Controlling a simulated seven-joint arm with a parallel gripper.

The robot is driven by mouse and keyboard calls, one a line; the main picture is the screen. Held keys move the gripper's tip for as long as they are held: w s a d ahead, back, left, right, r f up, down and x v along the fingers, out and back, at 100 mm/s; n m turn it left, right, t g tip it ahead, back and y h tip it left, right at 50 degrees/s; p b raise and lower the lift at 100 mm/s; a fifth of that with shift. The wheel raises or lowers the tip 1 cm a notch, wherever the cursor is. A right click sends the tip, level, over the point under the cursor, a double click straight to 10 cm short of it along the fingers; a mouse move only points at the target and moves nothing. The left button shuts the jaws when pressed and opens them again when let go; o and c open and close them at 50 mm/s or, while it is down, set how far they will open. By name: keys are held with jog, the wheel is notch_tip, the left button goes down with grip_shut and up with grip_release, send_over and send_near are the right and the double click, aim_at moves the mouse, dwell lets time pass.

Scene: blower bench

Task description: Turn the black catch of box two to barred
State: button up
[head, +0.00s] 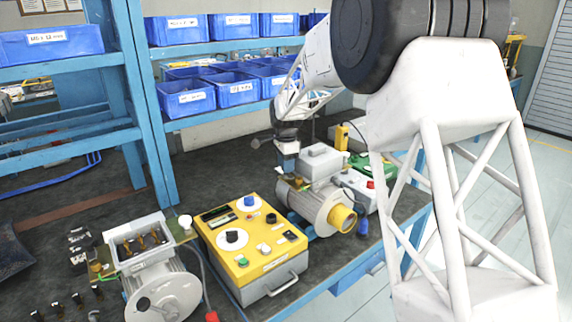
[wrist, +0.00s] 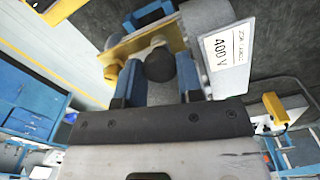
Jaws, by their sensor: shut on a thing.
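My gripper (head: 287,166) is at the left side of a grey lidded box (head: 322,160) on top of a motor at the right of the bench. In the wrist view, my gripper's (wrist: 158,82) two blue fingers are shut on a round black knob, the black catch (wrist: 159,64). The catch sits by a brass-yellow plate (wrist: 118,48) next to the grey box (wrist: 232,60), which bears a white "400 V" label. In the head view the catch is hidden by my gripper. I cannot read a box number or a barred mark.
A yellow control panel (head: 262,218) with knobs stands left of the motor. Blue bins (head: 187,97) fill the shelves behind. A green case (head: 358,164) is at the right.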

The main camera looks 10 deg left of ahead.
jog(key=shift+n, duration=0.4)
jog(key=n, duration=0.3)
jog(key=shift+r+n, duration=0.1)
jog(key=shift+n, duration=0.2)
jog(key=n, duration=0.4)
jog(key=shift+n, duration=0.3)
jog(key=n, duration=0.4)
jog(key=shift+n, duration=2.5)
jog(key=o, duration=0.9)
